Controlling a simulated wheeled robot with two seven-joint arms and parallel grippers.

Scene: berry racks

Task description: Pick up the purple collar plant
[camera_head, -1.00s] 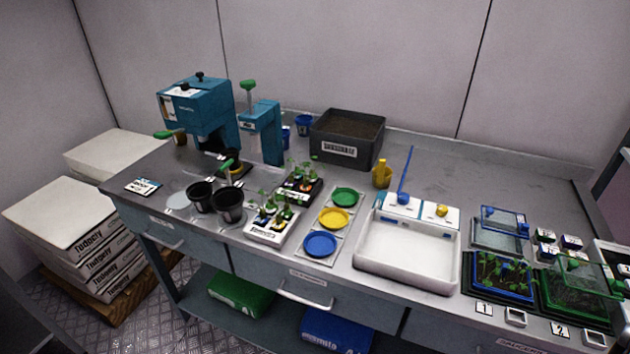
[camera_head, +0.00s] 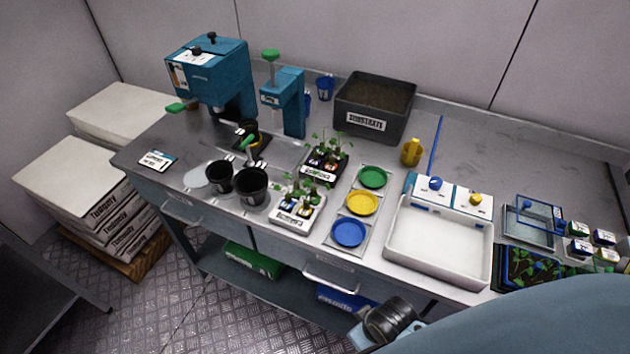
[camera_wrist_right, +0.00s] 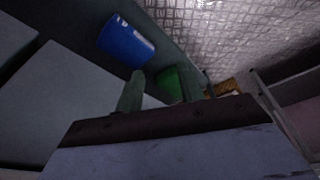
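Small potted plants with coloured collars stand in a white tray (camera_head: 289,216) and in a black tray (camera_head: 345,172) near the middle of the bench. Some collars look yellow, dark or purplish, but they are too small for me to tell which plant has the purple collar. My right gripper (camera_wrist_right: 160,86) shows in the right wrist view with its two fingers apart and nothing between them. It points down past the bench front toward the lower shelf and floor, away from the plants. My right arm shows at the bottom right of the head view. My left gripper is out of view.
Green, yellow and blue discs (camera_head: 350,233) lie right of the plants, beside a white basin (camera_head: 440,246). Two black pots (camera_head: 252,186) stand left. A teal machine (camera_head: 213,75) and substrate box (camera_head: 374,106) stand behind. A blue bag (camera_wrist_right: 125,42) is below.

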